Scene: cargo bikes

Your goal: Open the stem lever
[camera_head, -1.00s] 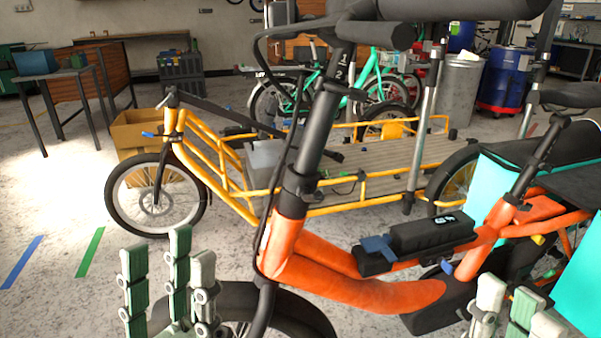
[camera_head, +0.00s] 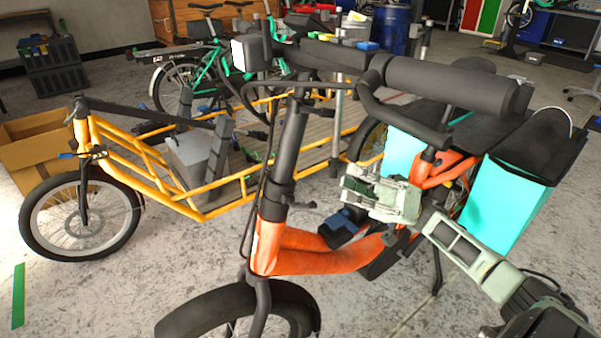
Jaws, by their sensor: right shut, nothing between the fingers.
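The orange cargo bike (camera_head: 318,252) stands in front of me, with its black stem (camera_head: 290,150) rising to the dark handlebar (camera_head: 445,86). A dark clamp collar (camera_head: 277,190) sits around the stem's foot, just above the orange head tube. A small dark piece juts right from it, but I cannot tell clearly whether it is the stem lever or its position. My right gripper (camera_head: 352,188) reaches in from the right, below the handlebar. It is shut and empty, pointing left toward the stem and apart from the collar. My left gripper is not in view.
The yellow cargo bike (camera_head: 200,200) with a grey box (camera_head: 190,158) stands behind, left of the stem. A cardboard box (camera_head: 35,145) is at the far left. Turquoise panniers (camera_head: 505,200) hang at the orange bike's rear. The floor at lower left is clear.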

